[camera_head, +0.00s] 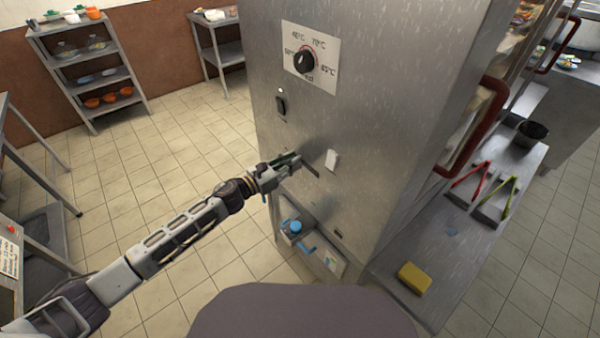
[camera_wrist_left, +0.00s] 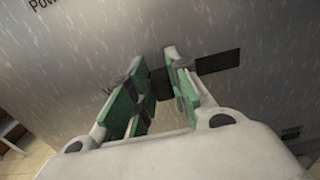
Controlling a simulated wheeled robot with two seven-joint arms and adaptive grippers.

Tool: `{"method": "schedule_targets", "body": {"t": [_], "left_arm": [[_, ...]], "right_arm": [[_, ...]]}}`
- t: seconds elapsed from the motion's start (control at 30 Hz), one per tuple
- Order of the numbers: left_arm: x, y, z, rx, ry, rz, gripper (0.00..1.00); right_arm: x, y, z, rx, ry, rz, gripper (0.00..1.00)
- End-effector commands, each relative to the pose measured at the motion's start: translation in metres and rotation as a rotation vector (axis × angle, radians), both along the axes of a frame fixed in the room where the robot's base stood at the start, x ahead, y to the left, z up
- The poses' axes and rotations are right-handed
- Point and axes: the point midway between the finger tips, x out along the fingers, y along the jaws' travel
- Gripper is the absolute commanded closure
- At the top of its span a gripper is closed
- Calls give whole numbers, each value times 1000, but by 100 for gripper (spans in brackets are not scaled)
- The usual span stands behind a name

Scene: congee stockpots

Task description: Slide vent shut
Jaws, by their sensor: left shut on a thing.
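The vent is a dark slot (camera_head: 310,170) in the front of the tall steel cabinet (camera_head: 385,110). My left gripper (camera_head: 293,160) is at the left part of this slot, its fingers against the panel. In the left wrist view the green-padded fingers (camera_wrist_left: 160,88) straddle the slot, and its dark strip (camera_wrist_left: 218,63) runs out to the right of them. The gripper is shut on the vent slider, which is mostly hidden between the fingers. My right gripper is not in view.
A white tab (camera_head: 331,160) sits right of the slot; a dial (camera_head: 304,62) and a black switch (camera_head: 281,104) are above. A red handle (camera_head: 474,130) is on the cabinet's right side. A counter (camera_head: 412,245) bears tongs and a yellow sponge (camera_head: 414,277).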

Motion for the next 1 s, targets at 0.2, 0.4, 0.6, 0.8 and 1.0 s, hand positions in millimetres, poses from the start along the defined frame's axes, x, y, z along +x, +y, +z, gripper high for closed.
{"method": "schedule_targets", "body": {"t": [0.2, 0.4, 0.6, 0.8, 1.0], "left_arm": [[15, 14, 0, 1, 0, 2, 100], [17, 16, 1, 1, 0, 5, 100], [17, 17, 1, 2, -1, 7, 69], [16, 15, 1, 1, 1, 4, 59], [15, 14, 0, 1, 1, 2, 59]], "right_arm": [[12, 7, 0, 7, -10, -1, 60], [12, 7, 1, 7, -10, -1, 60], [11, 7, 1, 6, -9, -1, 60], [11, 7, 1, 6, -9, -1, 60], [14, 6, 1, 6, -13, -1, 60]]}}
